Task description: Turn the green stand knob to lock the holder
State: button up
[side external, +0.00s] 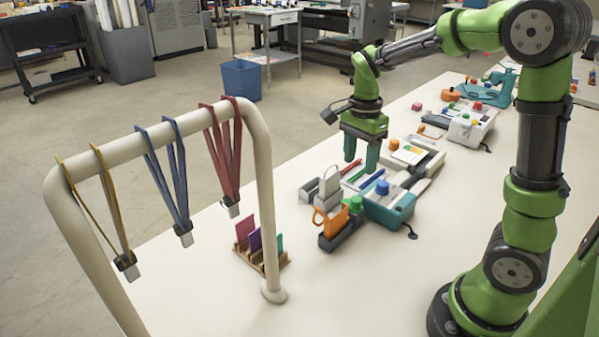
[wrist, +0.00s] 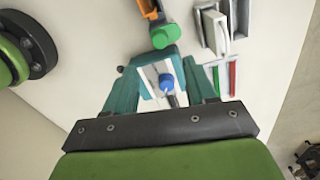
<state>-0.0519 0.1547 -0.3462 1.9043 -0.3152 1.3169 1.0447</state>
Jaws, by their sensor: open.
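The green stand knob (side external: 355,203) sits on a dark stand (side external: 343,232) beside an orange holder (side external: 328,223). In the wrist view the green knob (wrist: 165,33) lies beyond my fingertips, with part of the orange holder (wrist: 149,9) at the top edge. My gripper (side external: 361,160) is open and empty, pointing down above the table, behind the knob in the side view. In the wrist view my gripper (wrist: 160,68) has its teal fingers apart, with a blue knob (wrist: 166,81) showing between them. The bottom of the holder is hidden by the stand.
A teal and white device (side external: 398,210) carries the blue knob, right of the stand. A grey-white block (side external: 329,183) stands behind the holder. Red and blue strips lie nearby. Colored cards (side external: 254,241) stand in a rack at left, near a lanyard rail (side external: 262,160). The front table area is clear.

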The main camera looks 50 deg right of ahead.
aim_at(356, 199)
notch_tip(356, 199, down, 11)
jog(key=shift+s+r, duration=0.1)
jog(key=shift+s, duration=0.05)
grip_shut()
dwell(0.5)
